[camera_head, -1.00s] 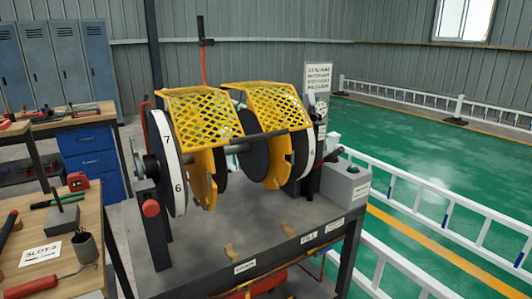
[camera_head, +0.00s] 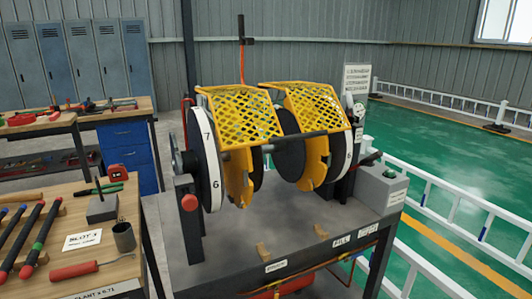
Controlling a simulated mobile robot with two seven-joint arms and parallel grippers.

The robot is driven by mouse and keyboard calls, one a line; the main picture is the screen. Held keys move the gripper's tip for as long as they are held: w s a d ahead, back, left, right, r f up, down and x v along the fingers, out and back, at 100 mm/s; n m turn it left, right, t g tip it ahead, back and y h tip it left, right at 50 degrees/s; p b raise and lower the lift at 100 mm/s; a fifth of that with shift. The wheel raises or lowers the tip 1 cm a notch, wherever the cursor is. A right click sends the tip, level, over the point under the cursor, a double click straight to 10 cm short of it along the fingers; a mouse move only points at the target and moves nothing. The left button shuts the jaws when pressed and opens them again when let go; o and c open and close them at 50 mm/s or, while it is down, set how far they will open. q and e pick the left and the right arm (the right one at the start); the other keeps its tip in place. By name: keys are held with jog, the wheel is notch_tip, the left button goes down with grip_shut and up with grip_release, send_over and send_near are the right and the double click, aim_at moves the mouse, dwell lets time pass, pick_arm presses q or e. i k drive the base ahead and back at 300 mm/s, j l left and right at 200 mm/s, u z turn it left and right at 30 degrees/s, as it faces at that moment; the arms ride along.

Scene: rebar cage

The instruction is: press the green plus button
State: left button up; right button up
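A grey control box (camera_head: 376,190) sits at the right end of the dark machine table. A small dark green button (camera_head: 391,173) shows on its top; it is too small to tell whether it carries a plus sign. A white label is on the box's front. Neither of my grippers is in view, and nothing touches the box.
The machine (camera_head: 270,150) with yellow mesh guards and numbered discs stands left of the box. A wooden workbench (camera_head: 130,205) with tools is at the left. White railings (camera_head: 445,192) and open green floor (camera_head: 470,135) lie right of the table.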

aim_at(390, 173)
jog(key=i+l+u, duration=0.1)
jog(key=l, duration=0.35)
jog(key=i+l+u, duration=0.1)
jog(key=i+l, duration=0.2)
jog(key=l, duration=0.15)
jog(key=i+l+u, duration=0.15)
jog(key=l, duration=0.3)
jog(key=i+l+u, duration=0.1)
jog(key=l, duration=0.4)
jog(key=i+l+u, duration=0.1)
jog(key=l, duration=0.4)
jog(key=i+l+u, duration=0.1)
jog(key=l, duration=0.4)
jog(key=i+l+u, duration=0.1)
jog(key=l, duration=0.45)
jog(key=i, duration=0.1)
